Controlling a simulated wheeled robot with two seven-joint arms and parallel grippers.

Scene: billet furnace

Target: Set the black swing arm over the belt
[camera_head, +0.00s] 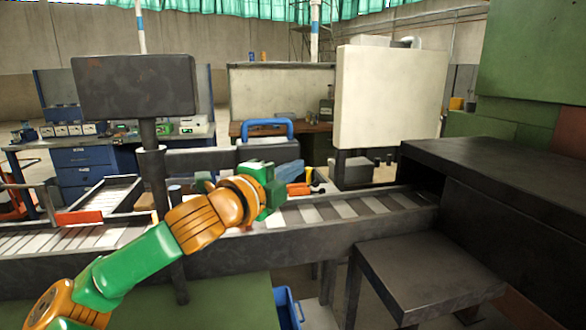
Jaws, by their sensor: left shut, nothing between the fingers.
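A dark bar, which looks like the black swing arm (200,161), runs level to the right from a collar on a dark post (152,190). A blue loop handle (265,125) shows near its right end; how they join is partly hidden. The slatted belt (345,209) runs across the view in a dark frame. My left gripper (272,192), green, is shut and empty. In the picture it overlaps the near side of the bar's right end, below the handle; I cannot tell whether they touch. My right gripper is not in view.
A dark panel (135,85) tops the post. A pale panel (390,97) stands behind the belt. A dark housing (500,180) covers the belt's right end, with a low dark table (425,275) in front. A blue bin (288,308) stands below the belt.

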